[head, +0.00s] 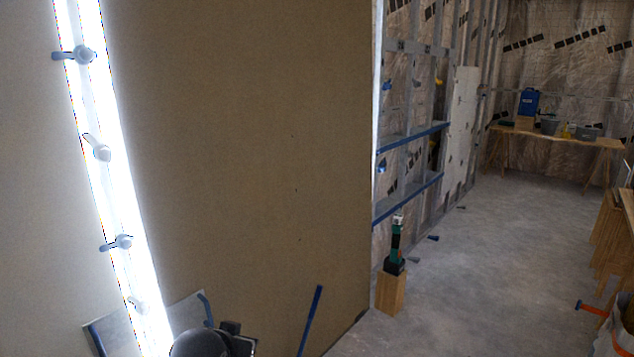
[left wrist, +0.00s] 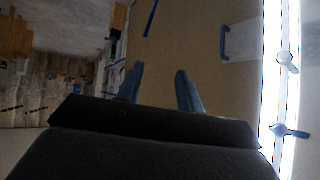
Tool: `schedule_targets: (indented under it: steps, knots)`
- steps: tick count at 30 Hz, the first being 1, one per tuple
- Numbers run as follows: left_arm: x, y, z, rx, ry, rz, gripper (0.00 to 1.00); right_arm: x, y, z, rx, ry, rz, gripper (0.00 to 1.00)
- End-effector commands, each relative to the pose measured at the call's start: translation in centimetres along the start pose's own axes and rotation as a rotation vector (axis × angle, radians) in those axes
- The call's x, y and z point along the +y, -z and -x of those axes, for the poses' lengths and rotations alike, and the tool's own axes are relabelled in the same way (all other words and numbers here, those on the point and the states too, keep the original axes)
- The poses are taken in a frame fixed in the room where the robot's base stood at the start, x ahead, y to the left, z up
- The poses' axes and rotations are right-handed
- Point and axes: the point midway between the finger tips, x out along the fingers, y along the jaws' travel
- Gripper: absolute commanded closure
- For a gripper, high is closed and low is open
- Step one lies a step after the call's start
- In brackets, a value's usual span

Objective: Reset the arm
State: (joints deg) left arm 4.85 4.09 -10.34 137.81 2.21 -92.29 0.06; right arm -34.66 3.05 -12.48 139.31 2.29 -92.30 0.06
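A large brown panel (head: 250,150) stands upright and fills the left and middle of the head view. It also shows in the left wrist view (left wrist: 205,45). In the left wrist view my left gripper (left wrist: 158,78) has its two blue fingers spread apart, with nothing between them. The panel is in view beyond the fingers; I cannot tell how far away it is. My right gripper is in neither view.
A bright vertical strip (head: 112,170) with several clamp-like knobs runs at left. A grey plate with a blue handle (head: 206,308) and a blue bar (head: 311,320) are low down. A green-black tool (head: 395,250) stands on a wooden block (head: 391,292).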

Motion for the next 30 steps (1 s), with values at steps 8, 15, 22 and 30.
schedule_targets:
  steps: [8,15,22,30]
  knots:
    - [3.2,-11.2,-0.4,-0.171,-0.056,0.017,0.63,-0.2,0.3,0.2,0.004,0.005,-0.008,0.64]
    - [5.8,-20.9,0.3,-0.328,-0.098,0.037,0.63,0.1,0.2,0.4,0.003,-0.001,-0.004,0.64]
    - [8.1,-30.0,2.4,-0.483,-0.132,0.060,0.63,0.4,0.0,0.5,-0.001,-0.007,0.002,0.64]
    - [9.8,-37.5,5.3,-0.615,-0.156,0.080,0.63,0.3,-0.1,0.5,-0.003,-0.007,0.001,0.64]
